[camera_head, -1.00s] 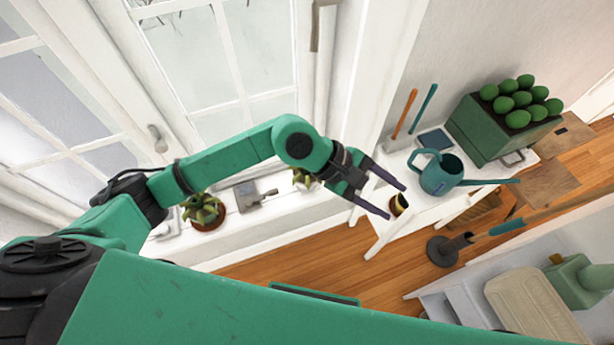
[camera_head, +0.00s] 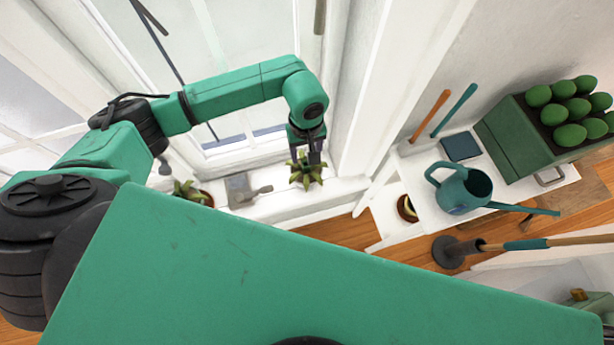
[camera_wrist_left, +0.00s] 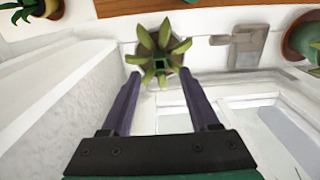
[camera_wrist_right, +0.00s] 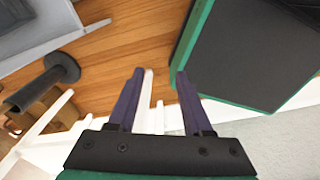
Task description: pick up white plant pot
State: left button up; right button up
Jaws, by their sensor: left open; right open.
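A spiky green succulent (camera_head: 306,172) stands on the white window sill; its leaves hide most of its pot, and I cannot clearly tell the pot's colour. In the left wrist view the same succulent (camera_wrist_left: 160,52) lies straight ahead, at and just beyond my fingertips. My left gripper (camera_head: 306,158) points down over this plant with its fingers open; the left wrist view shows the open fingers (camera_wrist_left: 159,74) on either side of the plant's near leaves, holding nothing. My right gripper (camera_wrist_right: 160,72) is open and empty, above the wooden floor and away from the plant.
The window is close behind. To the right, a white table holds a watering can (camera_head: 462,188) and a green crate (camera_head: 515,135).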

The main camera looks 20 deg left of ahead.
aim_at(306, 164)
pick_arm(q)
notch_tip(306, 164, down, 6)
jog(key=b, duration=0.3)
jog(key=shift+f, duration=0.25)
jog(key=shift+f+b, duration=0.4)
jog(key=shift+r, duration=0.1)
grip_shut()
pick_arm(e)
jog(key=f, duration=0.1)
jog(key=w+f, duration=0.1)
jog(key=f, duration=0.2)
jog(key=shift+w+d, duration=0.1)
jog(key=shift+w, duration=0.25)
pick_arm(q)
jog(key=shift+w+r, duration=0.1)
